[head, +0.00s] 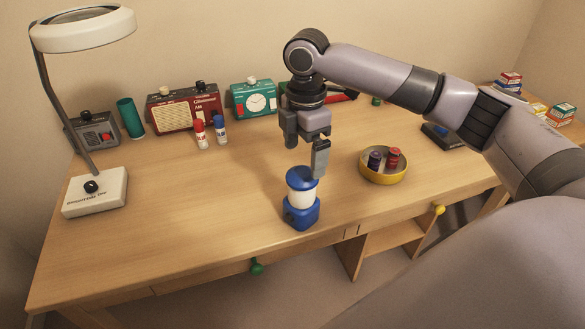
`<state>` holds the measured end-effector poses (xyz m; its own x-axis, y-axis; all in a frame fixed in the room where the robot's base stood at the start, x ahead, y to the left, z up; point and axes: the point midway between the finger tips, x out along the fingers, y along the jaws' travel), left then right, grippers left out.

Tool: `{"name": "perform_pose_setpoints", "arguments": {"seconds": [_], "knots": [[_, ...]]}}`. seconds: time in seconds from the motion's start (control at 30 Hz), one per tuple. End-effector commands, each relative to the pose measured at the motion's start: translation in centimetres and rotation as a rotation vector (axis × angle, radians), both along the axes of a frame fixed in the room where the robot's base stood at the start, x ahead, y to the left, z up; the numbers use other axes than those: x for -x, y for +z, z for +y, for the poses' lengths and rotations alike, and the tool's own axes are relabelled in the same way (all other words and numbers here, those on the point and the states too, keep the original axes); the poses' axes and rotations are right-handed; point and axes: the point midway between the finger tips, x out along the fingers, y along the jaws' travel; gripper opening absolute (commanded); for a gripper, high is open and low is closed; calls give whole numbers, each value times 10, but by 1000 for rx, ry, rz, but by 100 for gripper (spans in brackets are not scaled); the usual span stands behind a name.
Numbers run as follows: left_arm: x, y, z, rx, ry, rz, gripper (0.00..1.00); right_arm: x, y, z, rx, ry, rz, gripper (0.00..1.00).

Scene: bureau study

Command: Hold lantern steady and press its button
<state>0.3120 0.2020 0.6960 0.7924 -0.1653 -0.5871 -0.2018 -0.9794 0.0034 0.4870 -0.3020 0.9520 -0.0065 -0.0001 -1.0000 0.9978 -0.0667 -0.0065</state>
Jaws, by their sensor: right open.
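The blue lantern (302,213) stands upright near the front edge of the desk. It has a blue cap, a pale middle section and a blue base. A small dark spot shows on the left side of its base; I cannot tell whether it is the button. My right gripper (305,160) points down just above and behind the lantern, with its fingers apart and nothing between them. One fingertip is close to the lantern's cap; I cannot tell whether they touch. My left gripper is not in view.
A white desk lamp (95,192) stands at the left. A yellow round tray (384,177) with small jars sits right of the lantern. The front left desk is clear.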

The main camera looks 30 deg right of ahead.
Motion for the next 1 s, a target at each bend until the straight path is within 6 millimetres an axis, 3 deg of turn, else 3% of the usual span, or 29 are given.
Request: {"name": "perform_pose_setpoints", "arguments": {"seconds": [0.03, 0.2, 0.43, 0.8, 1.0], "knots": [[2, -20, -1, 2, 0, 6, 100, 0, -18, 0, 0, 0, -2, 98], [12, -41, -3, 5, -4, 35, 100, 0, -35, 0, -1, -1, -2, 98], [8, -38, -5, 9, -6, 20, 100, 0, -46, 0, 0, -1, -1, 98], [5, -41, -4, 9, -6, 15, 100, 1, -96, 0, 0, -1, -1, 98], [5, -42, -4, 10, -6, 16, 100, 0, -107, 0, 0, -1, -2, 98]]}}
